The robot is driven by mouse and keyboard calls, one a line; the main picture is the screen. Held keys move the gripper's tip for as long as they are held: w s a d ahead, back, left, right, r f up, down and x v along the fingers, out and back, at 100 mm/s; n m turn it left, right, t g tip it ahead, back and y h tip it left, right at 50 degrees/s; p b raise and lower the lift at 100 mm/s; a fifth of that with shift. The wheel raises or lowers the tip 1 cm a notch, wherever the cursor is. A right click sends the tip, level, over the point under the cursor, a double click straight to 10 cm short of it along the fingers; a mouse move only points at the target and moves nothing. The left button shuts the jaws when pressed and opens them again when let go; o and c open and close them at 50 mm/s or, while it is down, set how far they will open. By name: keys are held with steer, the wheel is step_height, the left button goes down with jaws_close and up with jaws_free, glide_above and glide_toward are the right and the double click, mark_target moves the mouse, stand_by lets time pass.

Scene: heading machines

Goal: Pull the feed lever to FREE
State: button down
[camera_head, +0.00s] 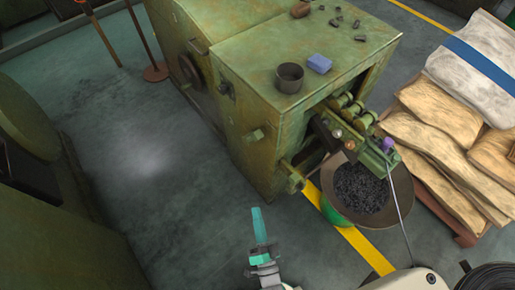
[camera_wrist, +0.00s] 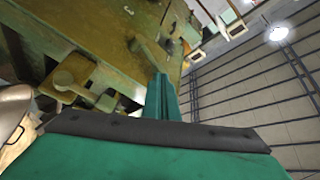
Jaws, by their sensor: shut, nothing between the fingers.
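The green heading machine (camera_head: 255,120) stands in the middle of the head view. A short lever-like part with a blunt end (camera_head: 292,183) sticks out low on its near side. A smaller block-ended part (camera_head: 254,136) sits higher on that side. I cannot tell which is the feed lever, and no FREE marking is readable. My gripper (camera_head: 257,212) is shut and empty, in front of the machine and apart from it.
A bowl of dark small parts (camera_head: 362,190) stands under the machine's right end, beside a thin slanted rod (camera_head: 400,205). Stacked sacks (camera_head: 440,115) lie on a pallet at right. The floor at left is clear.

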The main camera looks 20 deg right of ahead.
mark_target(255, 136)
steer(key=w+d+f+m+t+h, duration=0.1)
steer(key=w+d+m+h, duration=0.1)
steer(key=w+m, duration=0.4)
steer(key=w+d+f+m+t+h, duration=0.1)
steer(key=w+d+f+m+h, duration=0.1)
steer(key=w+d+m, duration=0.3)
steer(key=shift+w+d+f+m+h, duration=0.3)
steer(key=shift+w+m+h, duration=0.1)
steer(key=shift+w+m, duration=0.2)
steer(key=w+r, duration=0.6)
steer(key=w, duration=0.5)
steer(key=shift+w+d, duration=0.3)
steer(key=shift+d, duration=0.15)
steer(key=shift+w+r, duration=0.1)
